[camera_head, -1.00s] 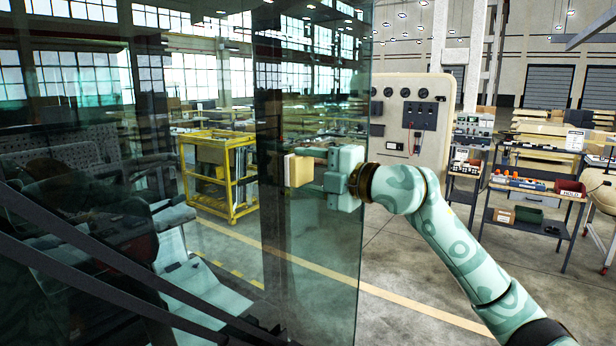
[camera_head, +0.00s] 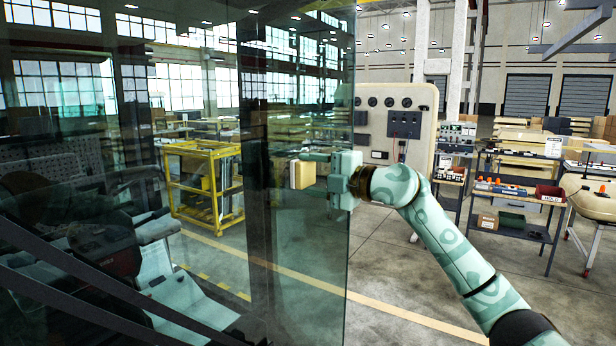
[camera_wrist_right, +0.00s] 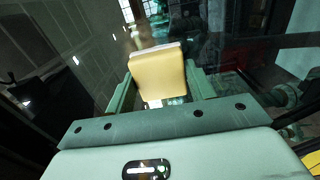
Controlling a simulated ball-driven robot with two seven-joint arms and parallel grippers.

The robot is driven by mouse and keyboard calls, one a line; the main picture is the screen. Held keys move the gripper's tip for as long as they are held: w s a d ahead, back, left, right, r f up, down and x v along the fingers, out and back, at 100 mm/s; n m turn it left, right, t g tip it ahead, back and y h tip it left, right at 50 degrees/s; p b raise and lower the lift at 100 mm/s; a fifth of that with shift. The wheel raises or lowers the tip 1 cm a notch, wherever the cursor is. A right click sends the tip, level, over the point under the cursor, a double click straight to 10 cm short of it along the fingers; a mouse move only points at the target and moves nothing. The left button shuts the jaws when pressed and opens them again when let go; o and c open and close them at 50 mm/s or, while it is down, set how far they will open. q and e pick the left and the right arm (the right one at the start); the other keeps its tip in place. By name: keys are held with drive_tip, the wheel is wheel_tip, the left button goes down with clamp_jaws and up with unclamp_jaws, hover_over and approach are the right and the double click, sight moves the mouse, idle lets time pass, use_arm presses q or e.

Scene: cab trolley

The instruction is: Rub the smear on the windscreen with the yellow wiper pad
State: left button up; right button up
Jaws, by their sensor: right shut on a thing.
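My right gripper (camera_head: 312,172) is shut on the yellow wiper pad (camera_head: 302,174), which sticks out to the left from its fingers. In the right wrist view the pad (camera_wrist_right: 158,75) sits between the fingers with a pale far edge. The windscreen (camera_head: 310,265) is a large greenish see-through pane filling the left of the head view. The pad is in front of its right part, near a dark upright post. I cannot tell whether the pad touches the glass. I cannot make out the smear. My left gripper is not in view.
A dark wiper-like bar (camera_head: 110,295) crosses the lower left. A yellow frame trolley (camera_head: 205,185) shows through the glass. A cream panel (camera_head: 425,110) with dials stands behind my right arm. A shelf cart (camera_head: 520,200) stands at right. The floor between is open.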

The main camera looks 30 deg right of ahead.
drive_tip(key=shift+w+d, duration=0.8)
drive_tip(key=shift+d, duration=0.55)
drive_tip(key=shift+w+d, duration=0.85)
drive_tip(key=shift+d, duration=0.45)
drive_tip(key=shift+w+d, duration=0.8)
drive_tip(key=shift+d, duration=0.55)
drive_tip(key=shift+s+d+f, duration=0.1)
drive_tip(key=shift+s+d, duration=0.2)
drive_tip(key=shift+s, duration=0.2)
drive_tip(key=b, duration=0.2)
approach(319, 164)
drive_tip(key=shift+w+a, duration=0.15)
drive_tip(key=shift+w, duration=0.15)
